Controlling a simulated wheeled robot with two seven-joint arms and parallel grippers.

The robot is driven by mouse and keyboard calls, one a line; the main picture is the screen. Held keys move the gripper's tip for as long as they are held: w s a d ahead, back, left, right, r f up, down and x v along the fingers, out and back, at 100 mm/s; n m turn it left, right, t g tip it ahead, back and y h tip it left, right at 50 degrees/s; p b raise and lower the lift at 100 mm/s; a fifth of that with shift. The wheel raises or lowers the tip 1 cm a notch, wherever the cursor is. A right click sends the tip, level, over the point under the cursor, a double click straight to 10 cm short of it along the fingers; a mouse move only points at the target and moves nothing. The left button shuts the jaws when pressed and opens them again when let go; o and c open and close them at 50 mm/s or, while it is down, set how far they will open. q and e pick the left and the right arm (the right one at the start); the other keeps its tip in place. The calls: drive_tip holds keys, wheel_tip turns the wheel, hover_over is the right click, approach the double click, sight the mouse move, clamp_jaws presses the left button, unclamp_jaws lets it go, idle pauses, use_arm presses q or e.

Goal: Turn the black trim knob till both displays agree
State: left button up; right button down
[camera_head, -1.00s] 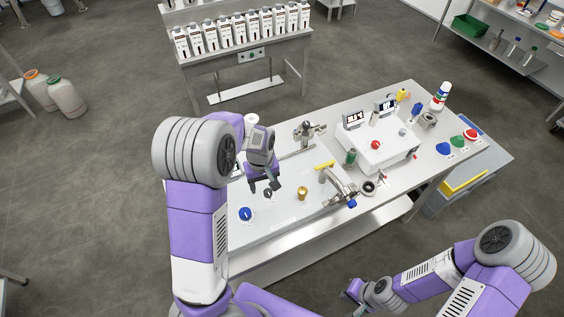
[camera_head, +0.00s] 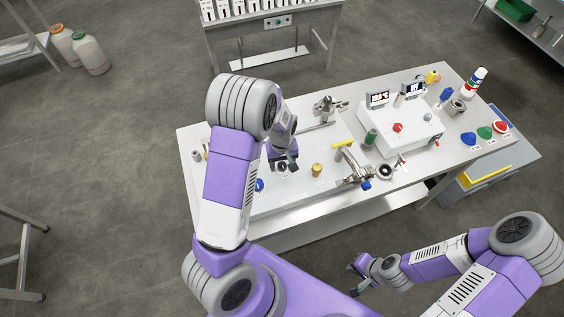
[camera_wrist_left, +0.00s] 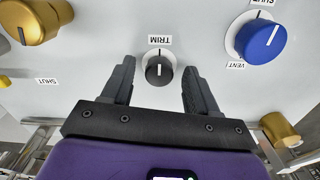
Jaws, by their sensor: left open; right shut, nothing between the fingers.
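The black trim knob (camera_wrist_left: 159,70) has a white pointer line and sits by an upside-down TRIM label in the left wrist view. My left gripper (camera_wrist_left: 156,72) is open, one finger on each side of the knob with gaps. In the head view the left gripper (camera_head: 283,164) is over the pale panel and partly hides the knob. Two displays, a left one (camera_head: 378,99) and a right one (camera_head: 414,88), stand on the white box; their digits are too small to read surely. My right gripper (camera_head: 357,290) is shut and empty, low in front of the bench.
A blue VENT knob (camera_wrist_left: 262,40) and a brass knob (camera_wrist_left: 35,20) flank the trim knob. A yellow-handled valve (camera_head: 343,145) and a red button (camera_head: 397,128) are further right. Coloured buttons (camera_head: 485,133) are at the bench's right end.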

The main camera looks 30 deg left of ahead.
use_arm(q)
drive_tip(key=c, duration=1)
drive_tip(key=shift+c, duration=0.2)
drive_tip(key=shift+m, duration=0.4)
drive_tip(key=m+b, duration=0.1)
drive_tip(key=m, duration=0.3)
drive_tip(key=shift+m+b, duration=0.3)
drive_tip(key=shift+b, duration=0.1)
drive_tip(key=m+b, duration=0.1)
drive_tip(key=m, duration=0.3)
drive_tip(key=shift+w+m, duration=0.1)
drive_tip(key=shift+m, duration=0.2)
drive_tip(key=m, duration=0.3)
drive_tip(key=shift+a+m+b, duration=0.1)
drive_tip(key=shift+m+b, duration=0.2)
drive_tip(key=shift+b, duration=0.05)
drive_tip(key=shift+m, duration=2.1)
